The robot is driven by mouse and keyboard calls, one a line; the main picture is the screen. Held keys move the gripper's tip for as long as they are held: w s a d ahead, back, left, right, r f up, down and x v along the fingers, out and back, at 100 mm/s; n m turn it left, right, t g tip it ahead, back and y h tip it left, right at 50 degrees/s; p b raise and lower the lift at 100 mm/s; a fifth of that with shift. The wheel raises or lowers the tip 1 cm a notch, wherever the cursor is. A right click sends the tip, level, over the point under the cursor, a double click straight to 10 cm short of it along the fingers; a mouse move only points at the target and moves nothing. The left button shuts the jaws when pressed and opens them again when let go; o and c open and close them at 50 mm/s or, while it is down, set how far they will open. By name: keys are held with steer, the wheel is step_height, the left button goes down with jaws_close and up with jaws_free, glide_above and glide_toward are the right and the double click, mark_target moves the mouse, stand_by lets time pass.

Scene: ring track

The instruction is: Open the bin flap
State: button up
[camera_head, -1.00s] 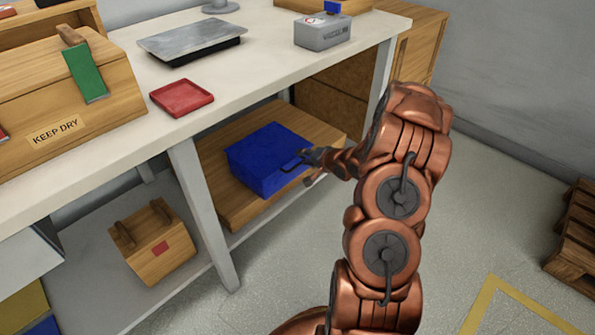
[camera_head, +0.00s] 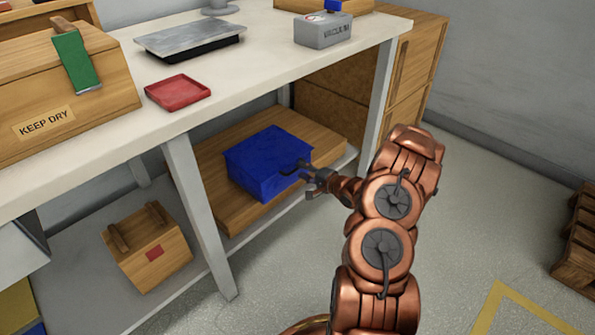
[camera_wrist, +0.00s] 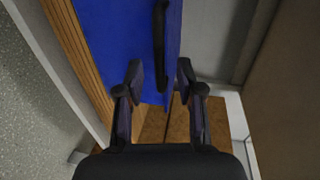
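The blue bin (camera_head: 266,166) sits on a wooden board on the lower shelf under the workbench. A dark handle (camera_head: 296,167) stands out from its side facing my arm. My gripper (camera_head: 309,178) is beside the bin at the handle side. In the wrist view the blue surface (camera_wrist: 110,35) fills the upper middle, with the dark handle (camera_wrist: 160,45) running up and down it. My gripper's two fingers (camera_wrist: 159,85) are apart with nothing between them, just short of the handle's lower end. The flap's edges cannot be made out.
The white bench top (camera_head: 255,45) lies above the bin, and a bench leg (camera_head: 200,215) stands to its left. A wooden crate (camera_head: 147,245) is on the lower shelf at left. The floor (camera_head: 480,190) to the right is clear near my arm.

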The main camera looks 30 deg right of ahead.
mark_target(297, 168)
steer(key=shift+b+x, duration=0.4)
steer(key=shift+x, duration=1.25)
jaws_close()
